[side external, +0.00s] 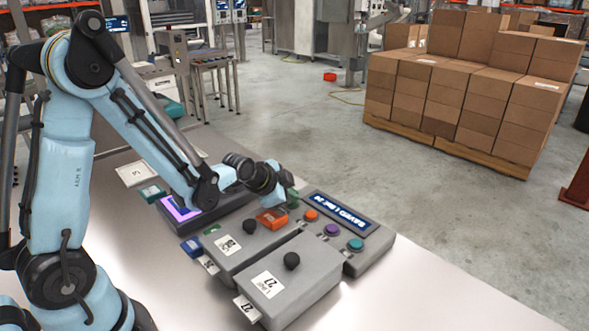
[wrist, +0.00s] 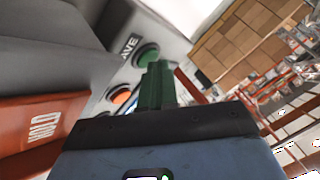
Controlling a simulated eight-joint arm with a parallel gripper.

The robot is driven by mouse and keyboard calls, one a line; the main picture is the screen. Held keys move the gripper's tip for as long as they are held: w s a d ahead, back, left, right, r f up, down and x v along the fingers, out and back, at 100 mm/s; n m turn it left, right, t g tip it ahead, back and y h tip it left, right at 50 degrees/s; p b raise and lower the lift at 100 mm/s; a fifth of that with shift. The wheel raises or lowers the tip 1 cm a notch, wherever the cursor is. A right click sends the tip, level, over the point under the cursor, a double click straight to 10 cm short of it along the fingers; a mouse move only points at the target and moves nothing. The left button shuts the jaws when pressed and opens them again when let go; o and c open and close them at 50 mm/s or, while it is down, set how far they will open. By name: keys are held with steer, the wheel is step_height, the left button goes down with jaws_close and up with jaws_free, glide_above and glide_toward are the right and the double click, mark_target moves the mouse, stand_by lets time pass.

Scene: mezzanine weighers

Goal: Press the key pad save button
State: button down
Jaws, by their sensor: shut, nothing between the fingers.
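The grey key pad (side external: 373,257) lies on the bench, with a lit display (side external: 342,212) that seems to read "SAVED" and a line number. Its orange (side external: 311,215), purple (side external: 332,229) and teal (side external: 355,244) buttons show in the side view. In the wrist view, the green save button (wrist: 147,54) sits beside a label ending in "AVE", with an orange button (wrist: 120,97) nearby. My gripper (side external: 291,198) is at the key pad's far-left end. Its green fingers (wrist: 157,85) are shut, empty, and overlap the save button's lower edge; I cannot tell whether they touch it.
Two grey boxes with black knobs, one in front (side external: 307,287) and one behind (side external: 224,265), stand left of the key pad. An orange tag (side external: 271,220) sits close below my wrist. A dark unit with a purple screen (side external: 181,208) lies farther left. The bench right of the key pad is clear.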

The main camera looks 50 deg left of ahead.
steer(key=shift+r, duration=0.85)
steer(key=shift+r, duration=2.5)
steer(key=s+d+r+n, duration=0.1)
steer(key=s+d+n, duration=0.1)
steer(key=s, duration=0.3)
steer(key=s+d+r+n+g, duration=0.1)
steer(key=s+d+n, duration=0.1)
steer(key=s, duration=0.4)
steer(key=s+d+r+n+g+h, duration=0.1)
steer(key=s+d+n, duration=0.1)
steer(key=s, duration=0.3)
steer(key=shift+s+n, duration=0.15)
steer(key=shift+n, duration=0.75)
